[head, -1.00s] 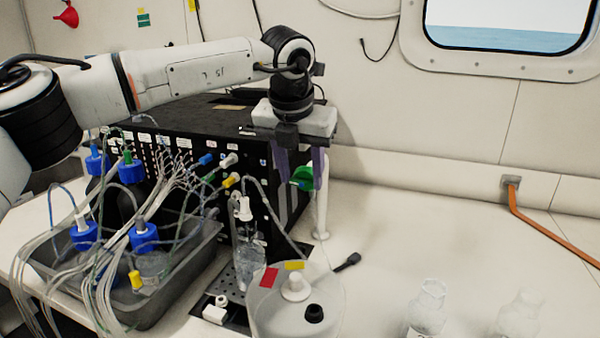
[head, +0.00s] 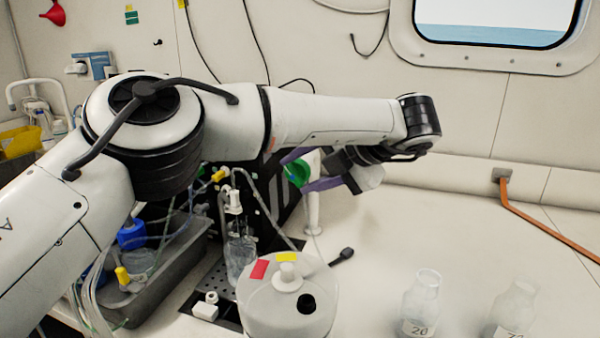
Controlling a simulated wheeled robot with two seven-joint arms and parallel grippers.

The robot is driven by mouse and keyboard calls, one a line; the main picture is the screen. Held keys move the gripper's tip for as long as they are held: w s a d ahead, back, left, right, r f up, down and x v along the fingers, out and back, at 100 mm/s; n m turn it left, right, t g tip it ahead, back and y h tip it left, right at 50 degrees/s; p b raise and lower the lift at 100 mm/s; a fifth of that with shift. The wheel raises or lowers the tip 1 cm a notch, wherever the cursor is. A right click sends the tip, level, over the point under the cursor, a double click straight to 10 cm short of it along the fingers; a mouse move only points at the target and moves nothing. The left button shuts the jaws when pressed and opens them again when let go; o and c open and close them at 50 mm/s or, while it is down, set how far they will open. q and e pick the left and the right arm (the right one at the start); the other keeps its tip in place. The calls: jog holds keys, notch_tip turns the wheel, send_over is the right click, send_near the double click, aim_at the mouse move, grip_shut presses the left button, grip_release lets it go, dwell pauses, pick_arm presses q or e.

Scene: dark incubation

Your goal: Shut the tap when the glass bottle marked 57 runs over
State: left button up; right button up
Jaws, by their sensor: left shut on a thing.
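My left gripper (head: 300,172) reaches in from the right with its purple fingers, one above and one below the green tap handle (head: 298,174), and is shut on it. The tap sits by the right side of the black box, above a white post. A clear glass bottle (head: 240,258) stands under a white-capped fitting with tubing, left of the round lidded vessel. No number can be read on this bottle, and I cannot tell whether it runs over. My right gripper is not in view.
A round translucent vessel (head: 286,312) with red and yellow tags stands in front. Two glass bottles stand at right, one marked 20 (head: 422,300), the other (head: 512,312) hard to read. A grey tray (head: 172,278) holds blue-capped bottles at left.

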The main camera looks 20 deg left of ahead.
pick_arm(q)
jog(key=y, duration=0.1)
jog(key=f+y+b, duration=0.1)
jog(key=shift+d+m+t+y+b, duration=0.3)
jog(key=shift+m+t+y, duration=0.1)
jog(key=y+b, duration=0.1)
jog(key=f+m+t+y+b, duration=0.1)
jog(key=shift+d+y+b, duration=0.1)
jog(key=shift+y+b, duration=0.25)
jog(key=shift+y, duration=0.05)
jog(key=shift+y+b, duration=0.4)
jog(key=shift+y, duration=0.1)
jog(key=shift+m, duration=0.3)
jog(key=shift+r, duration=0.1)
jog(key=o, duration=1)
jog(key=shift+o, duration=0.2)
